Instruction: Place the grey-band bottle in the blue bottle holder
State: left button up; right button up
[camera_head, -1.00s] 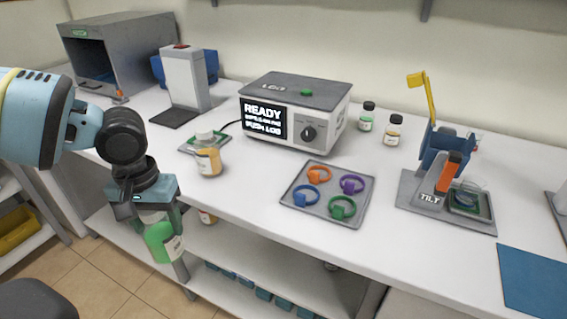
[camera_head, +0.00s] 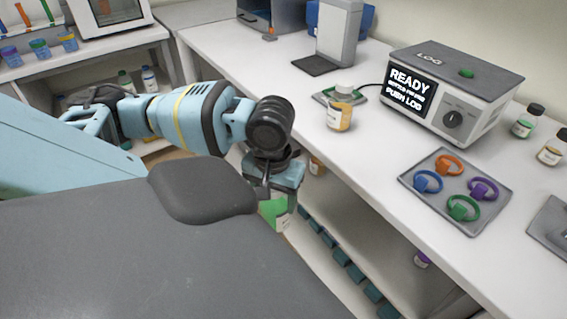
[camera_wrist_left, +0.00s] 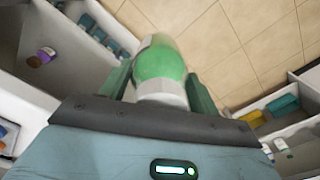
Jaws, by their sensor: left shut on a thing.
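My left gripper (camera_head: 276,192) is shut on a green bottle (camera_head: 273,210) and holds it in front of the bench edge, above the floor. In the left wrist view the bottle (camera_wrist_left: 161,68) sits between the fingers, with a pale grey-white cap nearest the wrist. I cannot make out a grey band on it. No blue bottle holder can be identified for certain; a blue object (camera_head: 369,17) stands partly hidden behind the white stand, and a row of teal blocks (camera_head: 345,258) lines the lower shelf. My right gripper is not in view.
On the bench stand an amber bottle (camera_head: 339,117), the READY machine (camera_head: 455,90), a grey tray (camera_head: 411,180) with coloured rings, and two small bottles at right. Another bench (camera_head: 100,46) with several coloured-band jars is at far left. Bare bench surface lies left of the tray.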

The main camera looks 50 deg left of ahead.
pick_arm(q)
jog(key=w+d+r+m, duration=0.2)
jog(key=d+m, duration=0.3)
jog(key=d, duration=0.8)
jog(key=shift+w+d+r+m, duration=0.2)
jog(key=shift+w+d+m, duration=0.15)
jog(key=shift+w, duration=0.3)
jog(key=shift+d, duration=0.1)
